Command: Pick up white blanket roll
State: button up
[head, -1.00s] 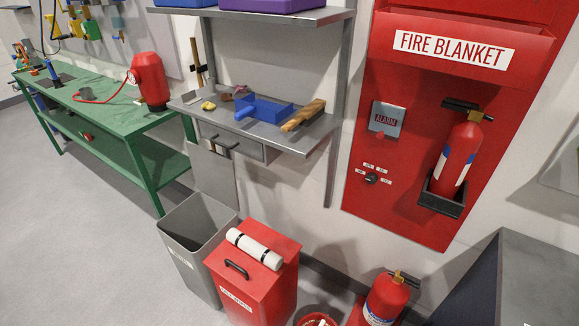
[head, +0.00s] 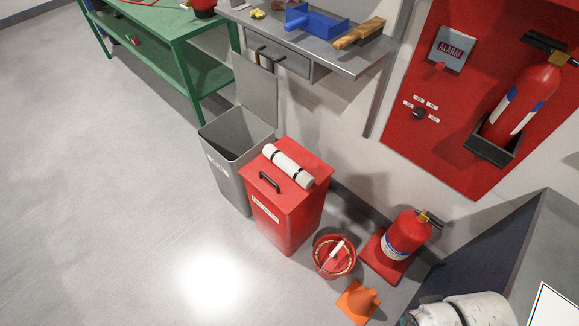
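The white blanket roll (head: 288,166) lies on its side on the lid of a red bin (head: 290,205), with dark straps around it. It lies behind the bin's black handle (head: 269,182). At the bottom right corner a white and grey rounded shape (head: 462,311) shows, apparently part of my own arm. My gripper's fingers are not visible in the head view.
A grey open bin (head: 236,150) stands left of the red bin. A red bucket (head: 334,256), an orange cone (head: 358,301) and a fire extinguisher (head: 406,236) stand to the right. A metal shelf (head: 330,58) overhangs behind. The floor at left is clear.

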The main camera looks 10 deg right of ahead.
aim_at(288, 165)
jog(key=i+j+u, duration=0.15)
jog(key=i+j, duration=0.2)
jog(key=i+j+u, duration=0.15)
jog(key=i, duration=0.35)
jog(key=i+j+u, duration=0.15)
jog(key=i+j, duration=0.2)
jog(key=i+j+u, duration=0.15)
jog(key=i, duration=0.35)
